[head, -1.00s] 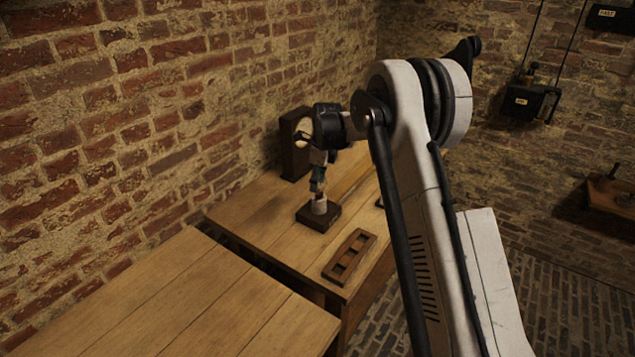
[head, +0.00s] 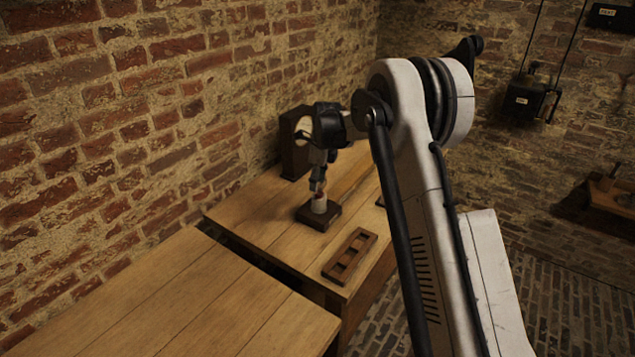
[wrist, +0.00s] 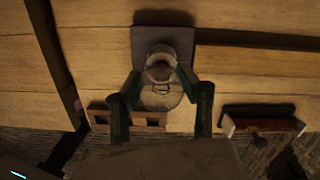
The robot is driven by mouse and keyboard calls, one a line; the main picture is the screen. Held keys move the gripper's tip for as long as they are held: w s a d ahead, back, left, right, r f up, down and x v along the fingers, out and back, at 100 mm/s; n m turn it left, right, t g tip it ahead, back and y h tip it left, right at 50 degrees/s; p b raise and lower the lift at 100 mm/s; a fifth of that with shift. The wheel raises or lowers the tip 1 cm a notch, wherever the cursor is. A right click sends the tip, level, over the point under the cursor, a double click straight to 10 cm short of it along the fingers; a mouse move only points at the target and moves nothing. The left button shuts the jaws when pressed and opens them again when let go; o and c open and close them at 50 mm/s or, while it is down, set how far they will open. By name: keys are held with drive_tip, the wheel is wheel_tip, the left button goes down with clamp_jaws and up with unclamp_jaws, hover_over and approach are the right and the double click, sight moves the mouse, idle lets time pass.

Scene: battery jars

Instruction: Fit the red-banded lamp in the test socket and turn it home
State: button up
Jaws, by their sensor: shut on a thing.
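The test socket (head: 320,205) is a pale cylinder on a dark square base (head: 318,219) on the far bench. The base also shows in the wrist view (wrist: 147,38). My gripper (head: 318,188) points down right above the socket. In the wrist view my gripper (wrist: 161,76) is shut on a rounded, clear lamp (wrist: 160,95), which lines up with the pale socket ring (wrist: 160,62). I cannot make out its red band. How deep the lamp sits in the socket is hidden by the fingers and the lamp itself.
A wooden rack (head: 350,257) with several square holes lies at the bench's front edge. A dark wooden case (head: 293,150) stands against the brick wall. An open box (wrist: 262,121) lies right of the socket in the wrist view. A gap separates the near bench (head: 190,300).

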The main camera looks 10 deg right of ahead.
drive_tip(key=m+b, duration=0.2)
drive_tip(key=m, duration=0.3)
drive_tip(key=shift+d+m+h, duration=0.1)
drive_tip(key=shift+m+h, duration=0.2)
drive_tip(key=shift+m, duration=0.1)
drive_tip(key=o, duration=1.2)
drive_tip(key=shift+w+f, duration=0.1)
drive_tip(key=shift+o, duration=0.2)
drive_tip(key=n+b, duration=0.1)
drive_tip(key=n, duration=0.2)
drive_tip(key=shift+n, duration=0.3)
drive_tip(key=n+b, duration=0.1)
drive_tip(key=n, duration=0.5)
drive_tip(key=n+b, duration=0.1)
drive_tip(key=n, duration=0.1)
drive_tip(key=n+g, duration=0.1)
drive_tip(key=n, duration=0.1)
drive_tip(key=shift+s+a+n+y+b, duration=0.2)
drive_tip(key=shift+s+n+y+b, duration=0.1)
drive_tip(key=shift+y+b, duration=0.1)
